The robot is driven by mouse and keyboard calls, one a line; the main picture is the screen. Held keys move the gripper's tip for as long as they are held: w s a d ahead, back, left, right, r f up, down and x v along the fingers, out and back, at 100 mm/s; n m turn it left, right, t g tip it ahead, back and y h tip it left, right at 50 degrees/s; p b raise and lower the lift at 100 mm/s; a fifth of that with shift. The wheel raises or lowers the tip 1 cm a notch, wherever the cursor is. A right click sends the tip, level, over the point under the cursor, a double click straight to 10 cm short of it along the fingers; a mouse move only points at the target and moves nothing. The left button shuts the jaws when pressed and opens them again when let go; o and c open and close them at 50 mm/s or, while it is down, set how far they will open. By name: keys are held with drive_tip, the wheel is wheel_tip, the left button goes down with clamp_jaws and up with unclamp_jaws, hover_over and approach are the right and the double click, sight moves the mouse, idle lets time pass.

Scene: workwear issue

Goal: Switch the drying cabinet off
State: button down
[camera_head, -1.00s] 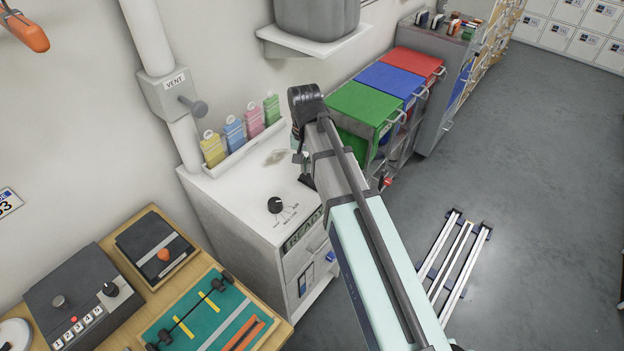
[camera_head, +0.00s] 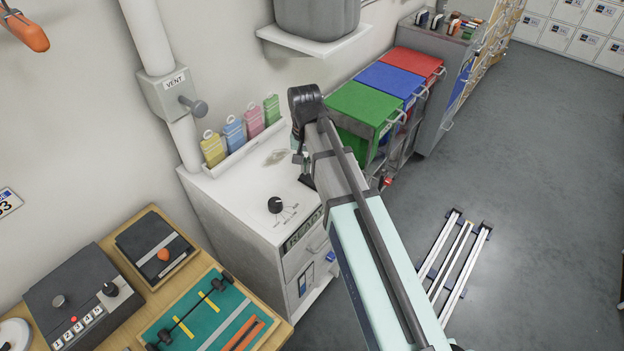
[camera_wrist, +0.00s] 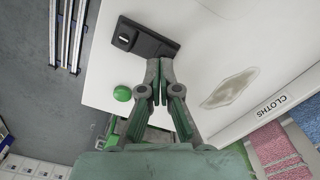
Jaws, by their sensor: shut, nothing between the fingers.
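The drying cabinet (camera_head: 240,215) is a white unit with a black dial knob (camera_head: 275,205) on top and a small display (camera_head: 303,230) on its front edge. In the wrist view its white top (camera_wrist: 215,60) carries a black switch plate (camera_wrist: 148,40) with a small pale element at one end, and a round green button or lamp (camera_wrist: 122,93). My gripper (camera_wrist: 160,72) is shut and empty, its tips close to the black plate; contact cannot be told.
A vent pipe with a handle (camera_head: 195,106) is at the wall. Green, blue and red bins (camera_head: 368,102) stand beyond. A wooden bench (camera_head: 190,283) with devices is at lower left. Floor at right is mostly open.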

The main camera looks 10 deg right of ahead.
sight(306, 175)
drive_tip(key=shift+f+b, duration=0.4)
drive_tip(key=shift+f, duration=0.75)
idle(0.6)
drive_tip(key=shift+r+p, duration=2.6)
drive_tip(key=shift+r, duration=0.95)
